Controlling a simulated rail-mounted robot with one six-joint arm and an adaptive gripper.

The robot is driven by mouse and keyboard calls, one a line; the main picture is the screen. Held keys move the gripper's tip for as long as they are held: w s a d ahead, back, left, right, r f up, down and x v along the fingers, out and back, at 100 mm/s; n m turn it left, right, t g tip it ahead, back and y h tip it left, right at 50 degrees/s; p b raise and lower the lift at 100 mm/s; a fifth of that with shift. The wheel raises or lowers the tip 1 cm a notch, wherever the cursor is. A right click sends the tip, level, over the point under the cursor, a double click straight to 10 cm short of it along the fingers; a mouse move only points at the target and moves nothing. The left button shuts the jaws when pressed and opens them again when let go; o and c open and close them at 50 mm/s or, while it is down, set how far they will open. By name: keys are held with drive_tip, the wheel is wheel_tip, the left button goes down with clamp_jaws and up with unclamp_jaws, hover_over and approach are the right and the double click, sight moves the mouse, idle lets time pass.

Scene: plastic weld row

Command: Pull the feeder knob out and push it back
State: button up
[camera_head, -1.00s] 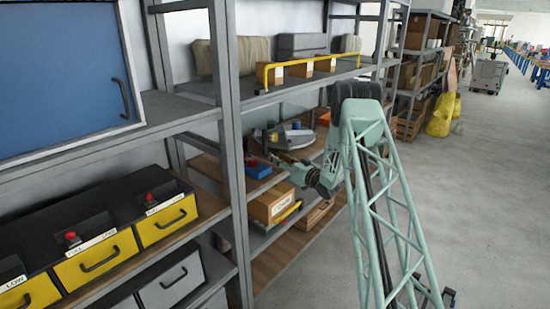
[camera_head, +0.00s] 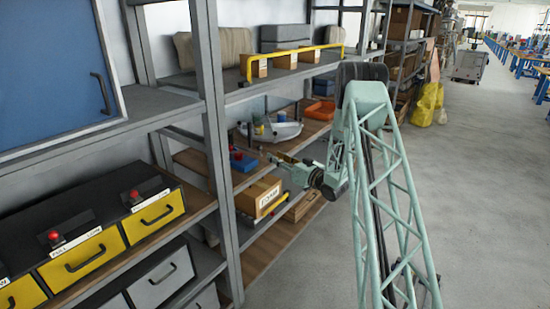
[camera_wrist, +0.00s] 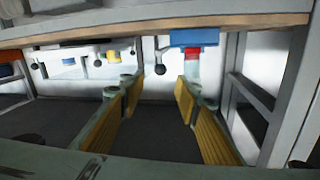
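My gripper (camera_head: 273,157) is at the open shelf bay in the head view, in front of a blue block with a red top (camera_head: 243,160). In the wrist view, which looks upside down, my gripper (camera_wrist: 158,92) is open and empty, its yellow-padded fingers spread. A black ball knob (camera_wrist: 160,70) on a thin stem shows between the fingers, seemingly beyond their tips and not touched. Other black balls show at the left (camera_wrist: 42,72) and nearby (camera_wrist: 132,51). I cannot tell for certain which is the feeder knob. The blue block also shows in the wrist view (camera_wrist: 194,38).
A pale tray-like unit (camera_head: 284,132) and an orange bin (camera_head: 320,111) stand behind on the same shelf. A cardboard box (camera_head: 258,196) is below. A grey shelf upright (camera_head: 215,150) stands left of my gripper. The floor aisle (camera_head: 470,200) is clear.

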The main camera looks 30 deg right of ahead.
drive_tip(key=shift+c, duration=0.4)
drive_tip(key=c, duration=0.5)
drive_tip(key=shift+a+r+m+h, duration=0.15)
drive_tip(key=shift+r+m+h, duration=0.15)
drive_tip(key=shift+m, duration=0.4)
clamp_jaws()
drive_tip(key=s+r+m+h, duration=0.1)
drive_tip(key=s+m+h, duration=0.1)
drive_tip(key=m, duration=0.6)
drive_tip(key=s+a+r+m+g+h+b, duration=0.1)
drive_tip(key=s+m+h, duration=0.2)
drive_tip(key=m, duration=0.6)
drive_tip(key=shift+s+r+m+g+h, duration=0.25)
drive_tip(key=shift+r+m+g+h, duration=0.05)
drive_tip(key=shift+h, duration=0.4)
